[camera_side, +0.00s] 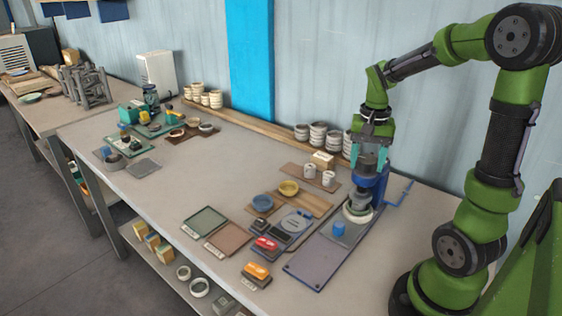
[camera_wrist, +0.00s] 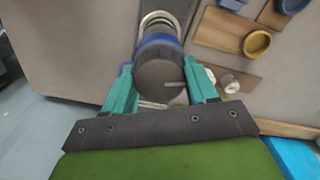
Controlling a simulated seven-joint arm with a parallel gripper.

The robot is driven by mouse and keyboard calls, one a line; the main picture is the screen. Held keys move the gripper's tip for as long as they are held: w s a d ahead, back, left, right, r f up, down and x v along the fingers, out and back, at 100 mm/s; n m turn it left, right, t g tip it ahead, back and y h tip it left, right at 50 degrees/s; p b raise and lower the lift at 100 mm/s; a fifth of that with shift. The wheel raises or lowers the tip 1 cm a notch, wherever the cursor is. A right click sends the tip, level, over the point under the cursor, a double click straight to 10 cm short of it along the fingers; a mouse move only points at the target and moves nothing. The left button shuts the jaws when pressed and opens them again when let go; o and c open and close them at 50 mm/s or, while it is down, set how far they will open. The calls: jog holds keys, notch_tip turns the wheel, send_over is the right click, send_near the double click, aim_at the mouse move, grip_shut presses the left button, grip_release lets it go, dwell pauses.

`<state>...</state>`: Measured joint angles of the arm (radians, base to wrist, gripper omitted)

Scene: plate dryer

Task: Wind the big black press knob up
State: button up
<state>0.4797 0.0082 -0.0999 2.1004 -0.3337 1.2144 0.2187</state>
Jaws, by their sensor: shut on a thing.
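The big black press knob (camera_wrist: 160,82) shows in the wrist view as a dark round cap with a pale mark on its face. My gripper (camera_wrist: 160,88) has its teal fingers on either side of the knob, shut on it. In the side view my gripper (camera_side: 370,160) points down onto the top of the blue press (camera_side: 376,190), and its fingers mostly hide the knob there. Below it, a grey press column ends over a pale ring-shaped piece (camera_side: 357,214). The gap between them is too small to judge.
Stacked cups (camera_side: 318,135) stand behind. The table's middle is clear.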

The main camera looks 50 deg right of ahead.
aim_at(367, 158)
jog(key=n, duration=1.1)
jog(key=shift+n, duration=1.8)
jog(key=o, duration=1)
jog(key=shift+o, duration=0.2)
notch_tip(367, 158, up, 17)
